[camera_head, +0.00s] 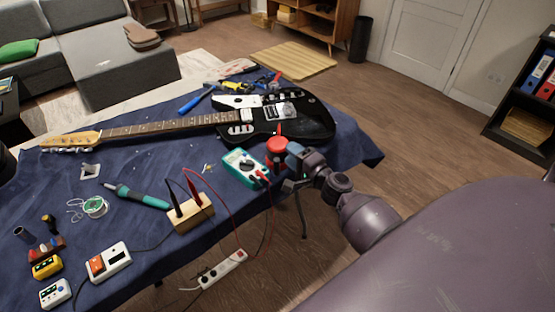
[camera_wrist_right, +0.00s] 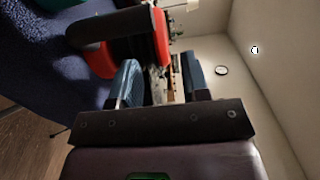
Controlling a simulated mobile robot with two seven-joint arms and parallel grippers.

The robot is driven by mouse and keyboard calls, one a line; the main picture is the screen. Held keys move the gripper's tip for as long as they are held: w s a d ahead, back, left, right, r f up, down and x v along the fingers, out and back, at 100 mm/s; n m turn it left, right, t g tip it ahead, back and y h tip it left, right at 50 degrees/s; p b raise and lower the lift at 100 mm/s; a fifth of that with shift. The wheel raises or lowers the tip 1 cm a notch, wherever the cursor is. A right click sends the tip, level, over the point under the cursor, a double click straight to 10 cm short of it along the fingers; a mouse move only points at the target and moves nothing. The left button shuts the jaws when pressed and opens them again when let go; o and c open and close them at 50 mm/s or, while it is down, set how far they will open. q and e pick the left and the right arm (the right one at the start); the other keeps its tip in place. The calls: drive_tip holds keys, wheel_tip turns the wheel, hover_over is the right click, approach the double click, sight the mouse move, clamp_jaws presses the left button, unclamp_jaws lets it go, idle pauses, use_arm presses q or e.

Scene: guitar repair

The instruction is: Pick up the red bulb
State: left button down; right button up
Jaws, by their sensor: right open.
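The red bulb (camera_head: 277,146) stands at the table's right edge, beside the multimeter and in front of the guitar body. Its narrow tip points up. In the wrist view a red rounded body (camera_wrist_right: 162,42), seemingly the bulb, lies just beyond the fingers and toward the left one, partly behind a dark cylinder. My right gripper (camera_head: 292,158) is just right of the bulb, close to it; its fingers also show in the wrist view (camera_wrist_right: 160,72), apart and with nothing held between them. Whether a finger touches the bulb I cannot tell. My left gripper is not in view.
The teal multimeter (camera_head: 244,167) with red and black leads is just left of the bulb. The black guitar (camera_head: 305,125) lies behind. A wooden block (camera_head: 191,215) with probes stands nearer. The blue cloth (camera_head: 130,160) ends close to my gripper; open floor lies right.

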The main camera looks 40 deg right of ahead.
sight(277, 142)
drive_tip(key=w, duration=0.3)
drive_tip(key=w+a, duration=0.1)
drive_tip(key=w, duration=0.1)
drive_tip(key=shift+r, duration=0.25)
drive_tip(key=shift+w+f, duration=0.1)
drive_tip(key=shift+w, duration=0.55)
clamp_jaws()
